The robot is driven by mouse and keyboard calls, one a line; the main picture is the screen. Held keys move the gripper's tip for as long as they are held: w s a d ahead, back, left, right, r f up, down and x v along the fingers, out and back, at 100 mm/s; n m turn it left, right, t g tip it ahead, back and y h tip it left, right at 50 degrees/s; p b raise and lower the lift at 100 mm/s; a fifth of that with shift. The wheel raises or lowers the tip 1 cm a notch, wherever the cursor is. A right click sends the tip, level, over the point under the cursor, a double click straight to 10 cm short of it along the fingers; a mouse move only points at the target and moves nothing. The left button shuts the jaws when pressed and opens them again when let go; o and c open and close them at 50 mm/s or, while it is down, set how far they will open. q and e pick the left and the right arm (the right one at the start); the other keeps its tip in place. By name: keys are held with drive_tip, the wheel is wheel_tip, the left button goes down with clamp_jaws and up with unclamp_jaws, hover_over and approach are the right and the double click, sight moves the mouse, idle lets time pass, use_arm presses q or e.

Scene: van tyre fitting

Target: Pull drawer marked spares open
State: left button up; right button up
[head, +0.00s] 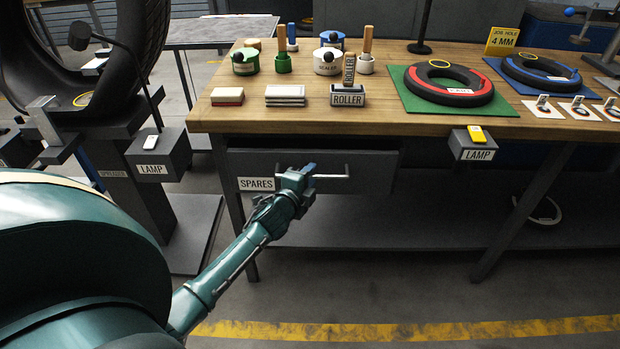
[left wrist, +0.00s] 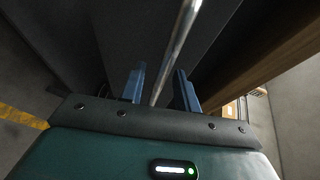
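The dark grey drawer (head: 374,168) under the wooden bench carries a white label reading SPARES (head: 256,184) at its left end. Its front looks flush below the bench top. A pale bar handle (head: 334,176) stands out from the drawer front. My left gripper (head: 303,174) is at the left part of the handle and hides that end. In the left wrist view, the metal handle (left wrist: 176,52) runs between the two blue fingers of my left gripper (left wrist: 160,88), with a gap visible on each side. The fingers are open around the bar. My right gripper is not in view.
The bench top (head: 350,118) above holds a roller block (head: 348,96), pots, and a tyre on a green mat (head: 412,102). A lamp box (head: 478,146) hangs at the bench edge; another lamp box (head: 160,155) stands left. The floor (head: 340,285) in front is clear.

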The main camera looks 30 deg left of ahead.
use_arm(q)
drive_tip(key=shift+w, duration=0.3)
drive_tip(key=shift+c, duration=0.3)
clamp_jaws()
